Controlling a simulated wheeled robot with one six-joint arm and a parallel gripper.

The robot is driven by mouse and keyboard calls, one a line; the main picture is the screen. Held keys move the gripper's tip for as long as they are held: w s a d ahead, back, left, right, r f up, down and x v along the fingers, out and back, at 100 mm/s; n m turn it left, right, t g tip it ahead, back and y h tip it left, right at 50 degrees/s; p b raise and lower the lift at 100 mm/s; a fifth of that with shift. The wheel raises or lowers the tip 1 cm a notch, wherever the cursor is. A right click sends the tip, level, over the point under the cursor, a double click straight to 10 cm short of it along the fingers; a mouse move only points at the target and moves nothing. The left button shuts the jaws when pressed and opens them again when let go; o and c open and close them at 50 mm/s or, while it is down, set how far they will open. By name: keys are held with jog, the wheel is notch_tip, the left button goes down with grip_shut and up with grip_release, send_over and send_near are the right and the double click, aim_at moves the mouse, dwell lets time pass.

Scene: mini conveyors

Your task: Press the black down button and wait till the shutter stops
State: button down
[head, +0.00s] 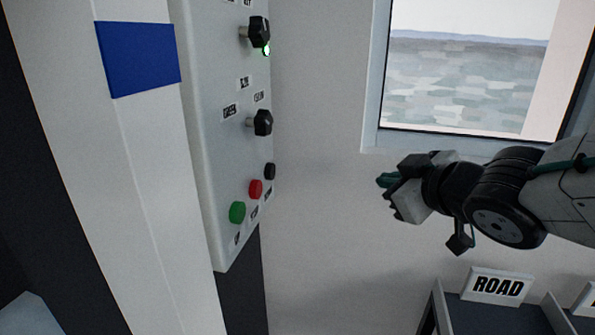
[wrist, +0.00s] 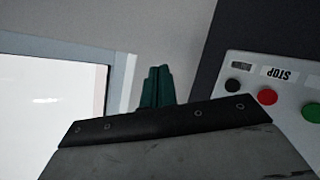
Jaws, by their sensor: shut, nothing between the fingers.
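The black down button (head: 270,171) is the farthest of three buttons in a row low on the grey control panel (head: 210,150). It also shows in the wrist view (wrist: 233,84), to the right of my fingers. The red button (head: 255,189), labelled STOP in the wrist view, and the green button (head: 237,212) are beside it. My gripper (head: 384,181) is shut and empty, well to the right of the panel and apart from it. In the wrist view its green fingertips (wrist: 157,87) are together. The shutter cannot be made out for certain.
Two black knobs (head: 262,123) (head: 259,32) stick out of the panel above the buttons, with a lit green lamp (head: 266,50) by the upper one. A window (head: 470,70) is behind my arm. A ROAD sign (head: 497,286) stands on dark bins below. Space between gripper and panel is clear.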

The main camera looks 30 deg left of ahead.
aim_at(270, 171)
jog(key=s+a+n+g+y, duration=0.2)
jog(key=s+a, duration=0.2)
jog(key=a, duration=0.2)
jog(key=shift+a+n, duration=0.3)
jog(key=shift+a, duration=0.05)
jog(key=s+a, duration=0.2)
jog(key=a, duration=0.6)
jog(key=shift+s+a, duration=0.15)
jog(key=shift+s, duration=0.1)
jog(key=shift+a, duration=0.15)
dwell(1.5)
jog(key=shift+s+a, duration=0.15)
jog(key=shift+a, duration=0.1)
